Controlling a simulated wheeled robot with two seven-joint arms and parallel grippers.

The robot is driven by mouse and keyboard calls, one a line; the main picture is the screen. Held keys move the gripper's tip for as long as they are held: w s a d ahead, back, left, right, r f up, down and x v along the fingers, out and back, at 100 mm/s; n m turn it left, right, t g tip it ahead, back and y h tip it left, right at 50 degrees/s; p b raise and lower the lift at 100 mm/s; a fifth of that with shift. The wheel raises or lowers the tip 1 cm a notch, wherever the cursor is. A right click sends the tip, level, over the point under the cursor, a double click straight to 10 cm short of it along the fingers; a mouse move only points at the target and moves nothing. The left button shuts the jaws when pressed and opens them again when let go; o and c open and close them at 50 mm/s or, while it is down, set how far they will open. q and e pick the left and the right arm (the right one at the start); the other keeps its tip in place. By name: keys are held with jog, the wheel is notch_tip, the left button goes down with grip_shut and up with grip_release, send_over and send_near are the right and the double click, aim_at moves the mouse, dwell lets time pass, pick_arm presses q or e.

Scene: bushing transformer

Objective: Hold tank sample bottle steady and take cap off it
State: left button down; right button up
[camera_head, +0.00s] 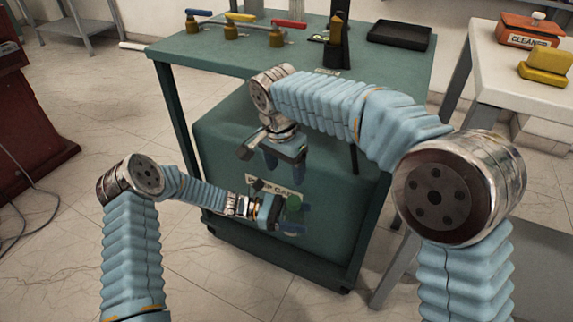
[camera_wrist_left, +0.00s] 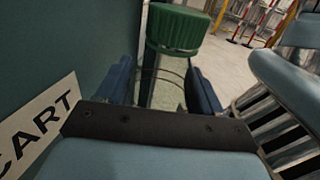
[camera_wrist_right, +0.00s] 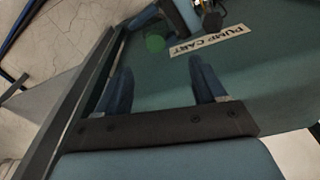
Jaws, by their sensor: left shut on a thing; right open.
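The tank sample bottle stands roughly upright in front of the pump cart's side. Its ribbed green cap (camera_head: 294,203) is on top; the cap also shows in the left wrist view (camera_wrist_left: 178,30) and as a green disc in the right wrist view (camera_wrist_right: 155,43). The clear bottle body (camera_wrist_left: 167,92) shows between the fingers in the left wrist view. My left gripper (camera_head: 291,220) is shut on the bottle below the cap. My right gripper (camera_head: 285,172) points down above the cap, open and empty, with clear space between its fingertips and the cap.
The green pump cart (camera_head: 225,125) stands close behind both grippers. Its top (camera_head: 290,62) bears valves with coloured handles, a dark upright stand (camera_head: 336,45) and a black tray (camera_head: 399,35). A white table (camera_head: 490,75) with a cleaner box (camera_head: 532,30) is at right.

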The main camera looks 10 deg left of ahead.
aim_at(289, 200)
jog(key=f, duration=0.3)
jog(key=w+f, duration=0.1)
jog(key=f, duration=0.7)
jog(key=shift+w+d+f, duration=0.15)
jog(key=shift+d+f, duration=0.05)
jog(key=shift+d, duration=0.15)
